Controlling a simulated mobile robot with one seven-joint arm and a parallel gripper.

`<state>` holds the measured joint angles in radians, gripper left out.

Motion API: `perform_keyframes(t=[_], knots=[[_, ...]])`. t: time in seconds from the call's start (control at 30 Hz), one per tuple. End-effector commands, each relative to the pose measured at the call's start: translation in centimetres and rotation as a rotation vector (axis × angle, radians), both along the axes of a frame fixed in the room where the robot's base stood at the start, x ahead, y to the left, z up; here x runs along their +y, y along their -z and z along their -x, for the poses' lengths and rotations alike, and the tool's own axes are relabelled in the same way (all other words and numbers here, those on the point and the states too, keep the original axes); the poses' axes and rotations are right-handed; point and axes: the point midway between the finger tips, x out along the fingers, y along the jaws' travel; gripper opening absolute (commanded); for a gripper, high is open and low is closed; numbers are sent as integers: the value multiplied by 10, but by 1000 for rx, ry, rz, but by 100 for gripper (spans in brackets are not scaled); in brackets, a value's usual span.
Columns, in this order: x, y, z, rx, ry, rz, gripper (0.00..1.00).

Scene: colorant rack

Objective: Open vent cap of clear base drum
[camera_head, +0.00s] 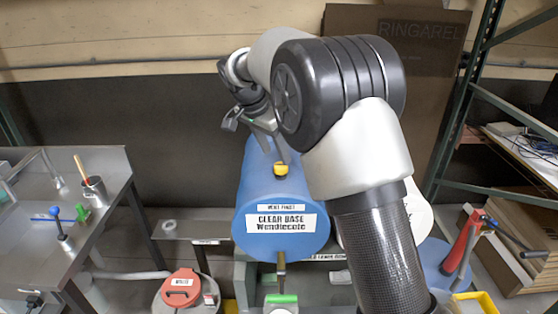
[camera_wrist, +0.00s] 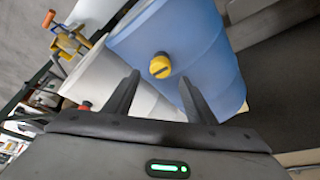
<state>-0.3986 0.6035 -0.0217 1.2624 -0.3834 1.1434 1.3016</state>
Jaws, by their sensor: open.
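The clear base drum (camera_head: 282,228) is a blue drum lying on its side, with a label reading CLEAR BASE on its front end. Its yellow vent cap (camera_head: 281,168) sits on top near the front end. In the wrist view the yellow cap (camera_wrist: 160,66) stands on the blue drum (camera_wrist: 190,45), just beyond my fingertips and between their lines. My gripper (camera_wrist: 157,82) is open and empty, apart from the cap. In the head view my gripper (camera_head: 270,150) is above the drum, partly hidden by my arm.
A white drum (camera_head: 420,212) lies right of the blue one, mostly behind my arm; it also shows in the wrist view (camera_wrist: 110,85). A metal table (camera_head: 110,175) with tools stands at left. A waste can (camera_head: 183,290) with a red lid stands at lower left. Green shelving (camera_head: 470,100) stands at right.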

Motion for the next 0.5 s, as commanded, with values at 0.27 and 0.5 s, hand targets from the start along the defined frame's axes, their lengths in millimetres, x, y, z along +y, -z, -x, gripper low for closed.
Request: perform_keyframes(t=[0.27,0.5], knots=[[-11,38,-11,1,0,0,50],[-13,47,-14,0,-1,0,50]])
